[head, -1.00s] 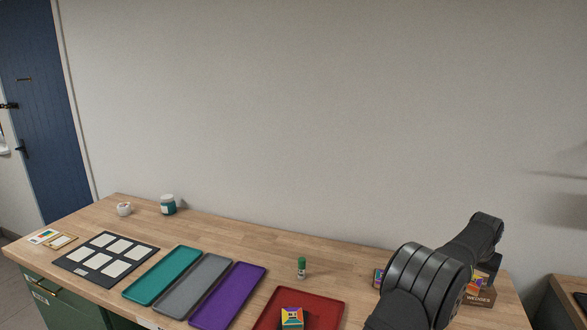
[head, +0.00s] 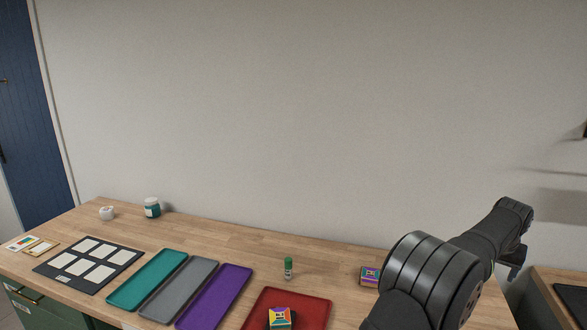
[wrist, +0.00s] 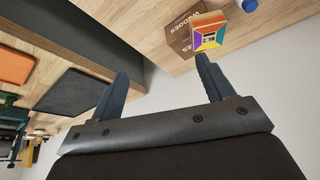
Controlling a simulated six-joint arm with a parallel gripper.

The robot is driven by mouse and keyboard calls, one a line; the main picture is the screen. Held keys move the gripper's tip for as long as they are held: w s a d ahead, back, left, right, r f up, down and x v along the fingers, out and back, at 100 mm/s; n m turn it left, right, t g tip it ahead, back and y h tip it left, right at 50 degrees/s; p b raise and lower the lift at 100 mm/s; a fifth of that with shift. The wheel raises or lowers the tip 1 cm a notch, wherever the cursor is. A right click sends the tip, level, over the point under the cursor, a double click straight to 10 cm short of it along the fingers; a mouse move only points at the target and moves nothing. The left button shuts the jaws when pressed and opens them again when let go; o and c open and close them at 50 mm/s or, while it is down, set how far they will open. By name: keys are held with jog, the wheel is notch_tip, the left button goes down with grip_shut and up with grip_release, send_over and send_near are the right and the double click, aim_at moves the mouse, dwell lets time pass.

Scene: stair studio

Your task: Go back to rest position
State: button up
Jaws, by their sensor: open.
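My gripper (wrist: 158,80) shows in the wrist view with its two dark fingers spread wide and nothing between them. In the head view my arm reaches up at the right, and the gripper (head: 513,262) end is past the right end of the wooden table (head: 240,245), partly hidden by the arm. In the wrist view a brown box marked WEDGES (wrist: 185,40) stands near the right finger, with a multicoloured block (wrist: 208,36) at it. I cannot tell if the finger touches either. The head view has this box hidden behind my arm.
A red tray (head: 318,313) bears a coloured block (head: 280,318). Another coloured block (head: 370,276) lies beside my arm. Purple (head: 215,297), grey (head: 180,290) and teal (head: 147,280) trays lie to the left, empty. A green-capped glue stick (head: 288,268) stands behind. A second surface (head: 545,300) is at right.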

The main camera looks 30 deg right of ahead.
jog(key=w+a+f+n+t, duration=0.1)
jog(key=w+a+f, duration=0.3)
jog(key=w+a, duration=1)
jog(key=w+a+f+n+y, duration=0.1)
jog(key=w+a+f+n, duration=0.3)
jog(key=w+a, duration=1)
jog(key=shift+w+a+f+t, duration=0.35)
jog(key=shift+w+f, duration=0.3)
jog(key=shift+w, duration=0.4)
